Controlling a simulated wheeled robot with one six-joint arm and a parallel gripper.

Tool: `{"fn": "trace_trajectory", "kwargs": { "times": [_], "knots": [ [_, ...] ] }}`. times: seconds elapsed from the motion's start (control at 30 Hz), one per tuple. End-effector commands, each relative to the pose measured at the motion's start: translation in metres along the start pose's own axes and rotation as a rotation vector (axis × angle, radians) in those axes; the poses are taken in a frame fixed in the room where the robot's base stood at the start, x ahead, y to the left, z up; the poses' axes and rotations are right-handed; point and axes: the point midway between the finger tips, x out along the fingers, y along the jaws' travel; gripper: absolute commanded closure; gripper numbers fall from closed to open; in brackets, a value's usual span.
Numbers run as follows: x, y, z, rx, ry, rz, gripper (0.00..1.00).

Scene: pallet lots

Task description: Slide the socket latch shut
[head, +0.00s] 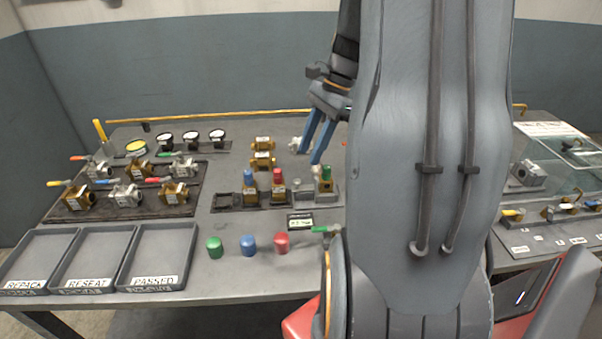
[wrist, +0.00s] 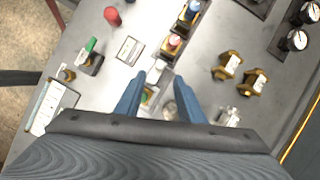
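My gripper (head: 310,156) is open, its two blue fingers pointing down above the back right of the bench's middle. In the wrist view its fingertips (wrist: 158,78) are well apart, with nothing clasped between them. A green-topped brass piece (head: 325,179) stands in a grey fixture, which I take for the socket (head: 327,197), below and right of the fingers. In the wrist view the green top (wrist: 147,97) shows between the fingers, partly hidden by one. A small pale grey block (wrist: 156,70) lies near the fingertips; I cannot tell whether it is the latch or how it is set.
Blue and red capped brass valves (head: 264,188) stand in the rack left of the socket. Two brass valves (head: 262,152) sit behind. Green, blue and red caps (head: 248,245) line the front. Labelled trays (head: 90,258) stand front left. A clear case (head: 555,160) stands right, beyond my arm.

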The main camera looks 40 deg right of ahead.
Motion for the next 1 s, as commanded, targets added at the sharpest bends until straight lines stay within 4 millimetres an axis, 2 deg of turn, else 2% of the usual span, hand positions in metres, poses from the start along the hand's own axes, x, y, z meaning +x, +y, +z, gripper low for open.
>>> {"fn": "trace_trajectory", "kwargs": {
  "times": [0.5,0.67,0.9,1.0],
  "knots": [
    [0.067,0.001,0.001,-0.001,-0.001,0.003,0.65],
    [0.076,0.001,0.001,0.000,0.000,0.002,0.65],
    [0.076,0.001,0.000,-0.001,0.001,0.001,0.65],
    [0.076,0.001,0.000,-0.001,0.001,0.001,0.80]
  ]
}}
